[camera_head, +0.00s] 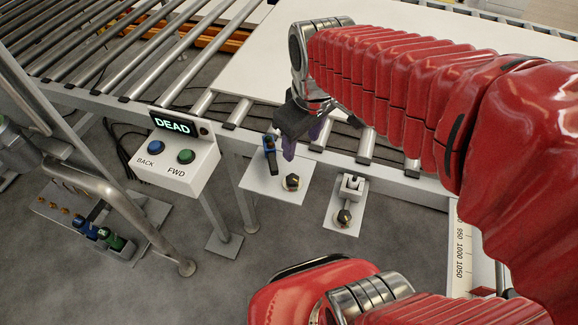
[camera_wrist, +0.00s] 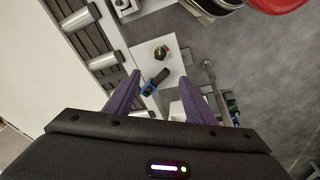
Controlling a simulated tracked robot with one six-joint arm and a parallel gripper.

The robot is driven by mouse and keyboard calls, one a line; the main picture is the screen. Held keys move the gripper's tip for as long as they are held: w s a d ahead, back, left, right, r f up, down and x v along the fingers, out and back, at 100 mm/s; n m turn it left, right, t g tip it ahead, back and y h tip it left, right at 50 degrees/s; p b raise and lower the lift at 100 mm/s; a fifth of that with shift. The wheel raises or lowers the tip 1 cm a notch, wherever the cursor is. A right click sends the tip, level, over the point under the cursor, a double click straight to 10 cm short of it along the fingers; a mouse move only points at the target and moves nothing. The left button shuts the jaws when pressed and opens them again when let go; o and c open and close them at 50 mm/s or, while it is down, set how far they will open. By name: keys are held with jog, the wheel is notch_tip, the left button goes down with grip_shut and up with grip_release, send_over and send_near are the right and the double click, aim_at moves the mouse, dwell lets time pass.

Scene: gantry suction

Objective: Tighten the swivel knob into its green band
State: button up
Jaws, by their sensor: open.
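A second dark knob (camera_head: 344,216) stands on another white plate to the right, in front of a small metal block. I cannot make out a green band at either knob. My gripper (camera_head: 289,146) has purple fingers and hangs over the first plate. In the wrist view its fingers (camera_wrist: 159,80) are spread, with nothing held between them.
A blue-and-black lever (camera_head: 270,154) stands on the first plate near my fingers. The roller conveyor (camera_head: 130,50) runs behind, bearing a large white sheet (camera_head: 262,65).

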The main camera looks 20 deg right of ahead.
aim_at(292, 177)
jog(key=w+f+n+g, duration=0.2)
jog(key=w+f+n, duration=0.2)
jog(key=w+f, duration=0.1)
jog(key=shift+w+f+n+g, duration=0.25)
jog(key=shift+f+n+g, duration=0.05)
jog(key=shift+f, duration=0.45)
notch_tip(292, 177, down, 14)
jog(key=shift+r, duration=0.1)
dwell(0.4)
jog(key=shift+c, duration=0.2)
jog(key=c, duration=1)
